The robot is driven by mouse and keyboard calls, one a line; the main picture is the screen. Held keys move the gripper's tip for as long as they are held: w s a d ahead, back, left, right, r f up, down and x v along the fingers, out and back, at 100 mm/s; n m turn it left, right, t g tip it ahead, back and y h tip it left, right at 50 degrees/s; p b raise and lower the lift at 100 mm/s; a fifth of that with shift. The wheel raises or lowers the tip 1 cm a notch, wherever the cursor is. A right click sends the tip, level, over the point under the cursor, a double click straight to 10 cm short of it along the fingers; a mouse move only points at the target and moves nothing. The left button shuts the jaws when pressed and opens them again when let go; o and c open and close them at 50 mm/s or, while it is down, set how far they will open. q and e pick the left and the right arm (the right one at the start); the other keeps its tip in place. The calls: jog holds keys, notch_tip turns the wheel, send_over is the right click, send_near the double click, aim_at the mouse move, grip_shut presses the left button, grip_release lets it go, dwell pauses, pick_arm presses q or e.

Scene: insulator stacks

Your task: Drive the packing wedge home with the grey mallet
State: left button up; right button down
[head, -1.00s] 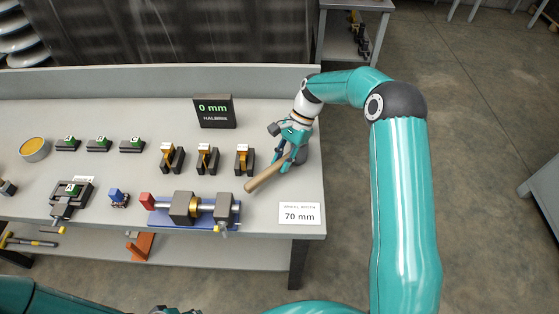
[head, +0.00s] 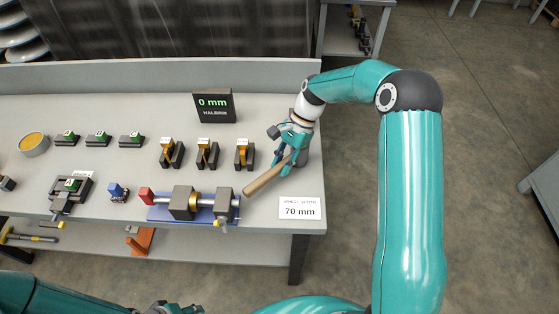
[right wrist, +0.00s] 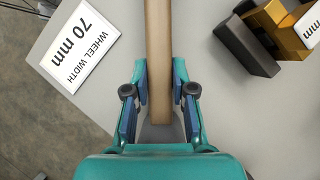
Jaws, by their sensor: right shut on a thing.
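My right gripper (head: 290,148) is over the right end of the bench and shut on the mallet. The mallet's pale wooden handle (head: 267,176) slants down and left toward the blue-based fixture. In the right wrist view the handle (right wrist: 158,60) runs between the fingers (right wrist: 160,88), with part of a grey head (right wrist: 160,132) behind them; the rest is hidden. I cannot tell which piece is the packing wedge. My left gripper (head: 175,308) barely shows at the bottom edge.
A display reading 0 mm (head: 213,108) stands at the back. A 70 mm card (head: 300,209) lies at the front right. Several black holders with yellow pieces (head: 207,153) stand left of the gripper.

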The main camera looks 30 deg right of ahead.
jog(key=shift+r, duration=0.15)
jog(key=shift+r+p, duration=3.1)
jog(key=shift+r, duration=0.8)
